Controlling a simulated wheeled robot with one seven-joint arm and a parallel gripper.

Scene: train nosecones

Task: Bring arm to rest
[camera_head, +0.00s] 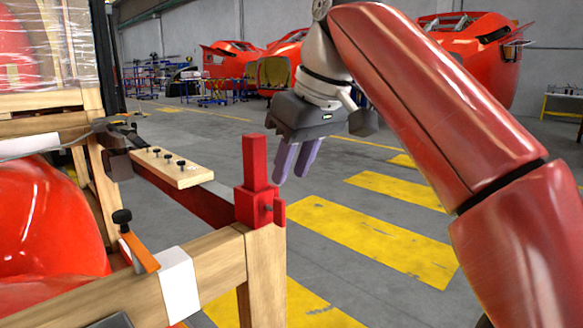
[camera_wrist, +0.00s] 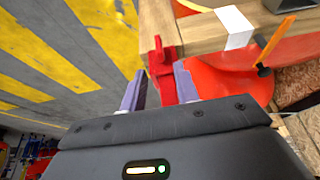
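My red arm (camera_head: 430,100) reaches from the right and bends down to my gripper (camera_head: 294,165). My gripper hangs just right of a red upright post (camera_head: 255,165) on the corner of a wooden frame (camera_head: 215,262). Its two purple fingers are apart, with nothing visible held between them. In the wrist view my gripper (camera_wrist: 160,90) shows one finger on each side of the red post (camera_wrist: 160,62), which appears beyond the fingertips. The exact gap to the post cannot be told.
A wooden strip with black knobs (camera_head: 172,167) lies on a red bar left of the post. An orange-handled tool (camera_head: 138,247) is on the frame, near a red nosecone (camera_head: 45,225). Open floor with yellow stripes (camera_head: 370,238) lies right of the frame. Other nosecones stand behind.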

